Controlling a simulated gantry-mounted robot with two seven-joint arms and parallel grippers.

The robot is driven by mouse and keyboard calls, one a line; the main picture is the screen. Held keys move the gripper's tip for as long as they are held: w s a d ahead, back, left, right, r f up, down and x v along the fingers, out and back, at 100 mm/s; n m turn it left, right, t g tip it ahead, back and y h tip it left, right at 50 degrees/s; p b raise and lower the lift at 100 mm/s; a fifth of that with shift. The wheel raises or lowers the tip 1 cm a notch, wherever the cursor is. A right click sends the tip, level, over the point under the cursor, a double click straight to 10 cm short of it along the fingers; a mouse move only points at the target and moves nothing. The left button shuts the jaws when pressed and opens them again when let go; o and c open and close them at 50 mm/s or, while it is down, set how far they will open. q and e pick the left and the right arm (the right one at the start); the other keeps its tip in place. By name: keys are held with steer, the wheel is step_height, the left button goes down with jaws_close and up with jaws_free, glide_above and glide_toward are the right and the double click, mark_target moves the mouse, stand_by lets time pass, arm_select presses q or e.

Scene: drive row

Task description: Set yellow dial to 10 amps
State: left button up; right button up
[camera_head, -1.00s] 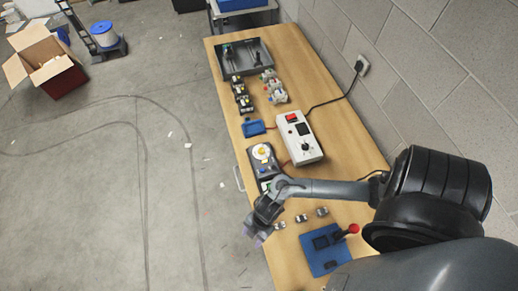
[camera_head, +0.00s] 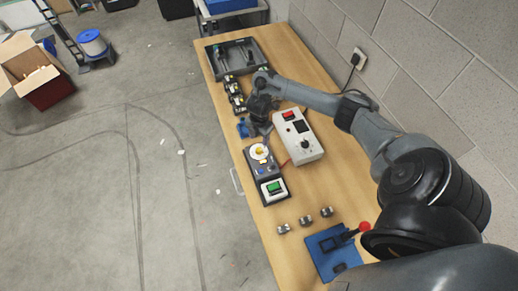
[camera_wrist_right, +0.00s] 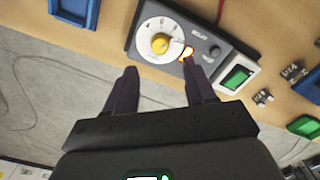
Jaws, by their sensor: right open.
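The yellow dial (camera_head: 259,152) is a small knob on a round white scale, on a dark grey box (camera_head: 265,172) with a green screen. In the right wrist view the yellow dial (camera_wrist_right: 160,43) sits just beyond the fingertips; its setting is too small to read. My right gripper (camera_head: 257,130) is above the bench just behind the dial box. In its wrist view the two dark fingers (camera_wrist_right: 159,72) are apart and empty, with the dial between their lines. The right finger overlaps the box's edge near an orange-lit spot (camera_wrist_right: 186,53). My left gripper is not in view.
A white box (camera_head: 298,137) with a red switch and black knob stands right of the dial box. A blue part (camera_head: 243,127) lies beside my gripper. Small metal pieces (camera_head: 305,220) and a blue joystick base (camera_head: 325,252) are nearer. A grey tray (camera_head: 236,62) is at the far end.

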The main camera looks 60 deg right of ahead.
mark_target(259, 149)
step_height(259, 149, down, 7)
steer(key=shift+f, duration=0.15)
steer(key=shift+f+b, duration=0.3)
steer(key=shift+f, duration=0.05)
jaws_close()
steer(key=m+p, duration=0.3)
steer(key=shift+r, duration=0.3)
steer(key=shift+f+m+p, duration=0.15)
steer(key=shift+m+p, duration=0.3)
steer(key=shift+m, duration=0.05)
steer(key=shift+f, duration=0.15)
